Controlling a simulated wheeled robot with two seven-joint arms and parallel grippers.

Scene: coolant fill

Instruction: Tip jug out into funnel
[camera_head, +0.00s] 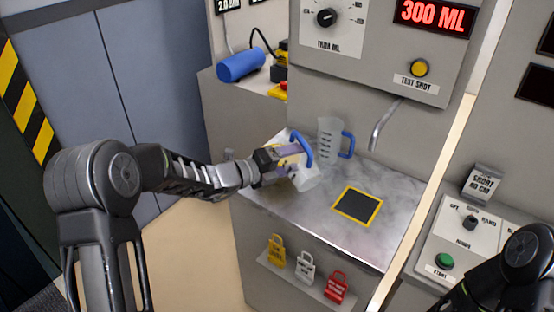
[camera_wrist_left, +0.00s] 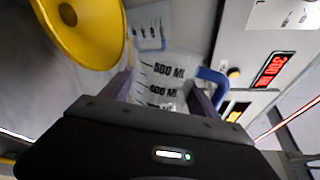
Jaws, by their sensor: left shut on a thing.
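My left gripper (camera_head: 287,164) is shut on a clear jug (camera_head: 306,181) with a blue handle, above the left part of the metal counter. In the left wrist view the jug (camera_wrist_left: 163,78) sits between the fingers, its black ML marks facing the camera and its blue handle at right. It looks tilted in the head view; its contents cannot be made out. The yellow funnel (camera_wrist_left: 88,28) shows large at the upper left of the left wrist view, beside the jug. In the head view it is mostly hidden by the gripper. My right gripper is out of view.
A second clear jug (camera_head: 328,136) with a blue handle stands on the counter (camera_head: 310,221), near a metal spout (camera_head: 384,124). A yellow-edged black pad (camera_head: 357,206) lies to the right. A blue cylinder (camera_head: 241,65) is on the ledge behind. Coloured tags hang in front.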

